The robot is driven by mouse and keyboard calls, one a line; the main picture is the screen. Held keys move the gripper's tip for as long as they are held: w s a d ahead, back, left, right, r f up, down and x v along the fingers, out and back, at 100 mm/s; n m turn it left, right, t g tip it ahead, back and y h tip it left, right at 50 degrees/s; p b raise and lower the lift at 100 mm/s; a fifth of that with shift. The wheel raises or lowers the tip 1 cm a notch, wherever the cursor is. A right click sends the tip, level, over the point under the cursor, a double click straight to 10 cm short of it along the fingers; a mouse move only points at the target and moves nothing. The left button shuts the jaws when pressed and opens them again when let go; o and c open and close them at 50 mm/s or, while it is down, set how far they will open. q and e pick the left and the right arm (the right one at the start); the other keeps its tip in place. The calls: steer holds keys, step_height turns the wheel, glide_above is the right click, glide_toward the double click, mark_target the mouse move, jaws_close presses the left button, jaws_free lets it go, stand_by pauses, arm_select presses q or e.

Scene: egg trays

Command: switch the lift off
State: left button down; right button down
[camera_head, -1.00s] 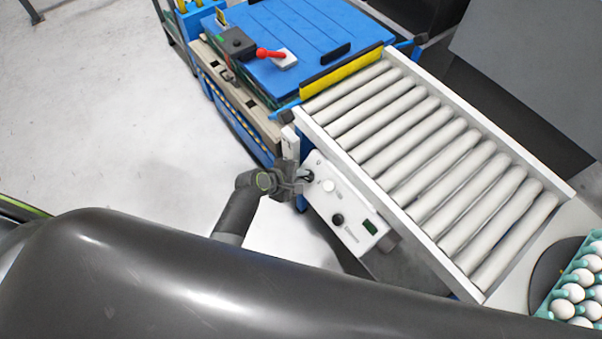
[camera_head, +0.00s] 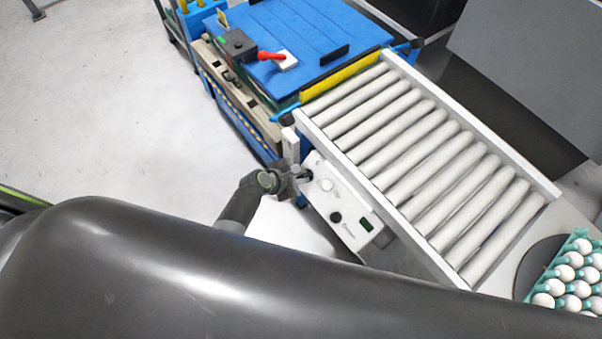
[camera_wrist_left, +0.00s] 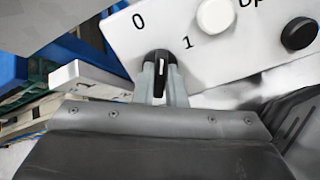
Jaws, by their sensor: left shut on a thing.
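A white control panel (camera_head: 345,222) sits on the near side of the roller conveyor. In the left wrist view, the panel (camera_wrist_left: 215,65) carries a black rotary switch (camera_wrist_left: 161,62) with a white mark and the labels 0 and 1 above it. The mark stands roughly upright in the picture; I cannot tell which label it is set to. My left gripper (camera_head: 303,175) is at the panel's upper left corner in the head view. In the wrist view its two fingers (camera_wrist_left: 161,82) are shut on the switch, one on each side. My right gripper is not in view.
A white button (camera_wrist_left: 215,15) and a black knob (camera_wrist_left: 299,33) sit right of the switch. The roller conveyor (camera_head: 420,160) runs behind the panel. A blue platform (camera_head: 300,35) with a red-handled lever (camera_head: 270,56) stands beyond it. An egg tray (camera_head: 549,284) is at the right.

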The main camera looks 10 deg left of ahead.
arm_select(q)
steer(key=n+p, duration=0.2)
steer(key=n, duration=0.1)
steer(key=n+p, duration=0.1)
steer(key=n, duration=0.1)
steer(key=shift+d, duration=0.3)
steer(key=c, duration=1.7)
jaws_free()
steer(key=o, duration=0.3)
steer(key=p+v, duration=0.6)
steer(key=v, duration=0.2)
steer(key=shift+p, duration=0.4)
steer(key=shift+s+a+r, duration=0.1)
steer(key=shift+a+r, duration=0.1)
steer(key=shift+a, duration=0.15)
